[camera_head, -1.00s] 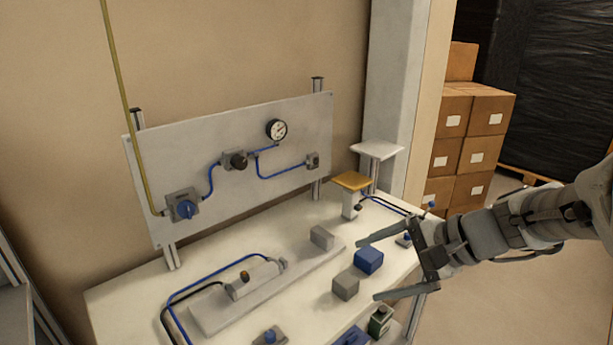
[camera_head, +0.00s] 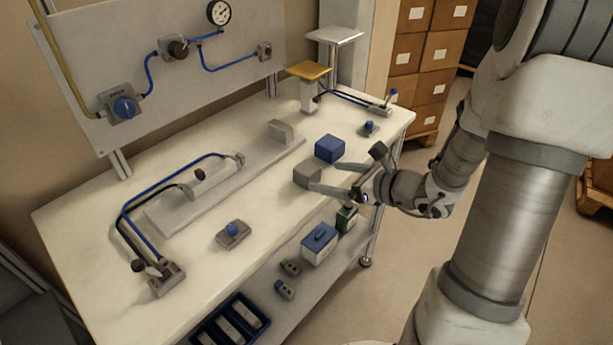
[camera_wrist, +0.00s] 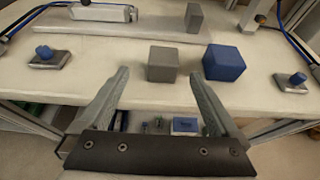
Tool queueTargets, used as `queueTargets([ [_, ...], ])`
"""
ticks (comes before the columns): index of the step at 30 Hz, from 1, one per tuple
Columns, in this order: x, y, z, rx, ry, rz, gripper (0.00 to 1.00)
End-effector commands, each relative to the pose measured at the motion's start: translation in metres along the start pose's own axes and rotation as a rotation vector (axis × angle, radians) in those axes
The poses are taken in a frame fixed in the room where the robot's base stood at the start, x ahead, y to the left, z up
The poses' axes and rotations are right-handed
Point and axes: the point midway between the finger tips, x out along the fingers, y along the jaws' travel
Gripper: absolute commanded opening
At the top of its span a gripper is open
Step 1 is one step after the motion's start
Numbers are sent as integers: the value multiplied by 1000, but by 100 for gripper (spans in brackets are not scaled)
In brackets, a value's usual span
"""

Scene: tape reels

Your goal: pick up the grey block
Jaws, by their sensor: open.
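The grey block (camera_head: 307,174) is a plain cube on the white worktable, near its front edge. In the wrist view the grey block (camera_wrist: 163,63) lies ahead, lined up with the space between my two fingers. My gripper (camera_head: 325,177) is open and empty, reaching in from the table's front side with its fingertips close to the block. In the wrist view my gripper (camera_wrist: 160,75) has its right fingertip in front of the gap between the grey block and a blue block. I cannot tell whether the fingertips touch anything.
The blue block (camera_head: 329,149) stands close beside the grey one. A long grey plate (camera_head: 222,187) with a cylinder and an upright grey piece (camera_head: 281,131) lies behind. A blue-knobbed valve (camera_head: 233,234) sits on clear tabletop. A lower shelf holds boxes (camera_head: 319,244).

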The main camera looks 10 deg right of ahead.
Motion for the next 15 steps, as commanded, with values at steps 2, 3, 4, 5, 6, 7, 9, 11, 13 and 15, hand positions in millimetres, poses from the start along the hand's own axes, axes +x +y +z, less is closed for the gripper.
queueTargets([
  [2, 16, 1, -1, -1, 0, 4, 98],
  [3, 22, 1, -1, 0, 0, 3, 98],
  [4, 25, 0, -1, 0, 0, 2, 98],
  [5, 28, 0, -1, -1, 0, 2, 98],
  [6, 31, 0, 0, -1, 0, 1, 98],
  [7, 32, 0, 0, -1, 0, 0, 98],
  [9, 36, 0, 0, -2, 0, 1, 98],
  [11, 40, -1, -1, -2, 0, 2, 98],
  [13, 49, -2, -1, -2, 0, 2, 98],
  [15, 61, -4, -2, -2, 1, 3, 98],
])
